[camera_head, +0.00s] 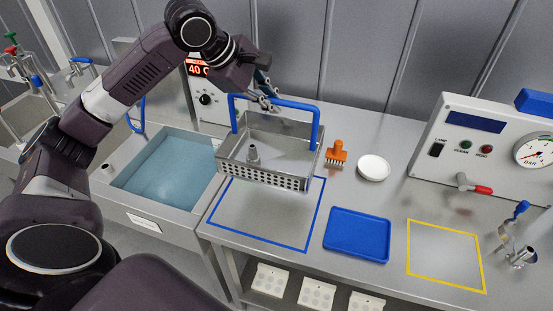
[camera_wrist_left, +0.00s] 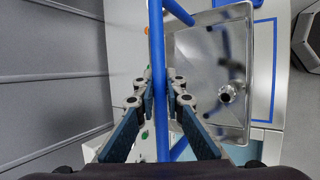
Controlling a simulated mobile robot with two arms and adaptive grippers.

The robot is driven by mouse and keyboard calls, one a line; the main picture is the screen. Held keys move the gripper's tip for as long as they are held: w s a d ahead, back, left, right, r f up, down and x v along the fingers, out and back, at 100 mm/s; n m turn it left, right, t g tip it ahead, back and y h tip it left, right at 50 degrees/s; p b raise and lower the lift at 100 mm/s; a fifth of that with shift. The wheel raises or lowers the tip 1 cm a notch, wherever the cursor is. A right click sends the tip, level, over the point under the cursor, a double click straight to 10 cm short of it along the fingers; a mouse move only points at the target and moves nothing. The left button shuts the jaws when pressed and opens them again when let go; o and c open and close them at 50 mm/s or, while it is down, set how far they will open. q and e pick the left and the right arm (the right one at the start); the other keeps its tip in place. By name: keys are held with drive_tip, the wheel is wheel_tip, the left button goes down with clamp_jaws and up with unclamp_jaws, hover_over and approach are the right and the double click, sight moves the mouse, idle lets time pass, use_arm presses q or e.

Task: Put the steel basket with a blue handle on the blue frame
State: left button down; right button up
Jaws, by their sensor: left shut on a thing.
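The steel basket (camera_head: 275,135) with a blue handle (camera_head: 273,102) hangs in the middle of the head view, over the back part of the blue frame (camera_head: 262,241) on the steel table. It looks level and raised above the table. A small metal part (camera_head: 253,153) is inside it. My left gripper (camera_head: 268,100) is shut on the blue handle. In the left wrist view the fingers (camera_wrist_left: 161,95) close around the handle bar (camera_wrist_left: 158,60), and the basket (camera_wrist_left: 205,75) shows to the right. My right gripper is not in view.
A water bath (camera_head: 166,175) lies left of the frame. An orange brush (camera_head: 336,153), a white dish (camera_head: 374,168), a blue tray (camera_head: 357,234) and a yellow frame (camera_head: 446,281) lie to the right. A gauge panel (camera_head: 490,145) stands at the back right. The blue frame's inside is clear.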

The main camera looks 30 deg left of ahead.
use_arm(q)
hover_over(281, 154)
drive_tip(key=s+a, duration=0.1)
drive_tip(key=s, duration=0.1)
wheel_tip(281, 154, down, 9)
drive_tip(key=shift+s+f, duration=0.1)
drive_tip(key=shift+s, duration=0.05)
drive_tip(key=shift+a+f+p, duration=0.1)
drive_tip(key=shift+f+p, duration=0.2)
drive_tip(key=shift+f, duration=2.25)
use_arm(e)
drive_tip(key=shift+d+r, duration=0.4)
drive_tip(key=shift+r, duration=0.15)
use_arm(q)
drive_tip(key=shift+f, duration=0.1)
drive_tip(key=c, duration=2)
unclamp_jaws()
drive_tip(key=shift+s, duration=0.1)
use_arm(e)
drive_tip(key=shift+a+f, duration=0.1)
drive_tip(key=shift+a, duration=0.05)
